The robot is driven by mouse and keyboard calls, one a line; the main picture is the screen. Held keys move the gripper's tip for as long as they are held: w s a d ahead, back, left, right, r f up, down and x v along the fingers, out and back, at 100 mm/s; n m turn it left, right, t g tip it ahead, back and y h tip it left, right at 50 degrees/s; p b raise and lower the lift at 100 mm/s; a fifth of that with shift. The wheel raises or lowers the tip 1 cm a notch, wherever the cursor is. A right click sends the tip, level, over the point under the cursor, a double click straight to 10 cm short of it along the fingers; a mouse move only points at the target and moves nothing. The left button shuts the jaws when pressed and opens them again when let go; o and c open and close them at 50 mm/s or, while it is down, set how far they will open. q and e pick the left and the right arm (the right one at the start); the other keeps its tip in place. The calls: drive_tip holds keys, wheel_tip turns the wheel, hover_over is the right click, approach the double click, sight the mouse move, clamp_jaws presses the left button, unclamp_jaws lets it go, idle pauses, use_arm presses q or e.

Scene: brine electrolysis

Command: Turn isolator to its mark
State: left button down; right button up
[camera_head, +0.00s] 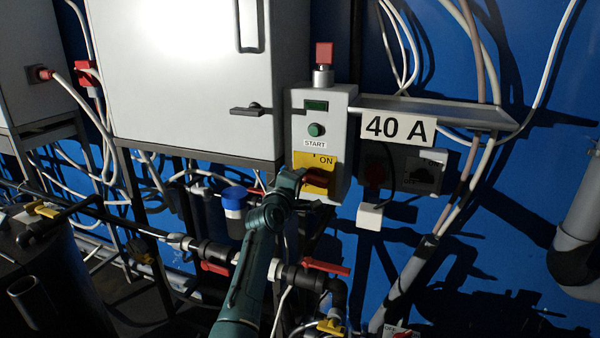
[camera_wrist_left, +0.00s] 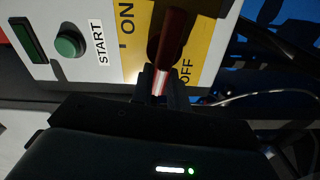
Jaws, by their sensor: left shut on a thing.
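The isolator is a red handle (camera_head: 317,178) on a yellow plate (camera_head: 301,160) low on the grey start box. The plate reads ON at its upper right, with a small dark tick beside the word. In the left wrist view the red handle (camera_wrist_left: 174,35) lies between ON and OFF on the yellow plate (camera_wrist_left: 205,30), roughly crosswise to the box's height and slightly tilted. My left gripper (camera_wrist_left: 161,84) is shut on the handle's near end. In the head view my left gripper (camera_head: 298,178) covers the plate's lower left, hiding OFF. My right gripper is out of view.
Above the handle are a green START button (camera_head: 316,130) and a red-topped beacon (camera_head: 323,54). A grey cabinet (camera_head: 190,70) stands left. A 40 A label (camera_head: 398,129) hangs right, over sockets and cables. Pipes with a red lever (camera_head: 326,267) run below.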

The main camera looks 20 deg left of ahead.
use_arm(q)
drive_tip(key=shift+f+n+p, duration=0.2)
drive_tip(key=shift+n+p, duration=0.15)
drive_tip(key=shift+n, duration=0.65)
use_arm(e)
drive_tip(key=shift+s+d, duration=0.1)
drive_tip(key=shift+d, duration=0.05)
use_arm(q)
drive_tip(key=c, duration=1.6)
unclamp_jaws()
drive_tip(key=shift+o, duration=1.2)
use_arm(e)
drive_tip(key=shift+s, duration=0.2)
